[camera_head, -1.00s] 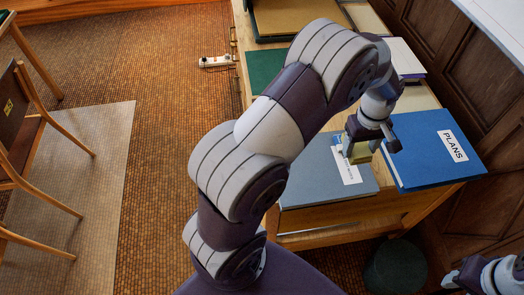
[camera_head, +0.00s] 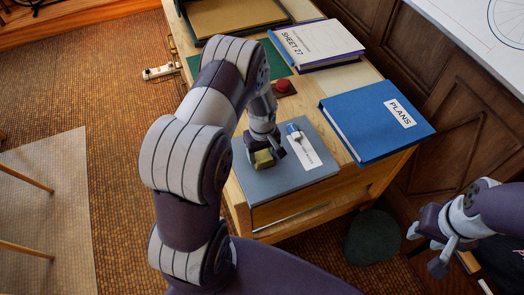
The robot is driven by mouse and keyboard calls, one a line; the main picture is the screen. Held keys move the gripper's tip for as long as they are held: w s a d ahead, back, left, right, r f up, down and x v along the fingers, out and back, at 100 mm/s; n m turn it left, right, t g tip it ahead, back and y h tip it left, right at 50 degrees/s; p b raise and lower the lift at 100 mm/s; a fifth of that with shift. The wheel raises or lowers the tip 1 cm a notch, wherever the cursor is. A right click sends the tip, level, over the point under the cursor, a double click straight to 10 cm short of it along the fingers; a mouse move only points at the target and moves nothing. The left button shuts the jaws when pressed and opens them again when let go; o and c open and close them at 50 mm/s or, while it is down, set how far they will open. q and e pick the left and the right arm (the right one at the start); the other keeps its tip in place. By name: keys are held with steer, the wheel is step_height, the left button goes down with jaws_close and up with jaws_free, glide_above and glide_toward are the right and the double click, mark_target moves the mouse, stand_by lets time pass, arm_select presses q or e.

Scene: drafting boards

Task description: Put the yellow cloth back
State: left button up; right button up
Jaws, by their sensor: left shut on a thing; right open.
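My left gripper (camera_head: 263,148) is shut on a small yellow thing, which looks like the folded yellow cloth (camera_head: 263,159). It is over the grey folder (camera_head: 270,187), left of the folder's white label. I cannot tell whether the cloth touches the folder. The gripper's jaws hide part of the cloth. My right gripper (camera_head: 432,245) is open and empty at the lower right, beyond the table's front corner and away from the folders.
A small white and blue block (camera_head: 294,132) lies on the grey folder's far part. A blue PLANS binder (camera_head: 365,125) is to the right. Behind are a red button (camera_head: 282,86), a SHEET 27 binder (camera_head: 318,44) and a green board (camera_head: 272,58). A dark stool (camera_head: 373,238) stands below.

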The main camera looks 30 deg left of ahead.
mark_target(263, 157)
arm_select(q)
steer(key=shift+f, duration=0.1)
steer(key=o, duration=0.9)
steer(key=shift+o, duration=0.2)
step_height(263, 157, up, 13)
steer(key=s+d+r+m, duration=0.2)
steer(key=s+d+m, duration=0.1)
steer(key=s+m, duration=0.2)
steer(key=s+d+r+m+t, duration=0.1)
steer(key=s+d+r+m, duration=0.1)
steer(key=s+d+m, duration=0.2)
steer(key=s+m, duration=0.1)
steer(key=s, duration=0.2)
steer(key=shift+s+r+b, duration=0.35)
steer(key=shift+r+b, duration=0.05)
steer(key=shift+d, duration=0.1)
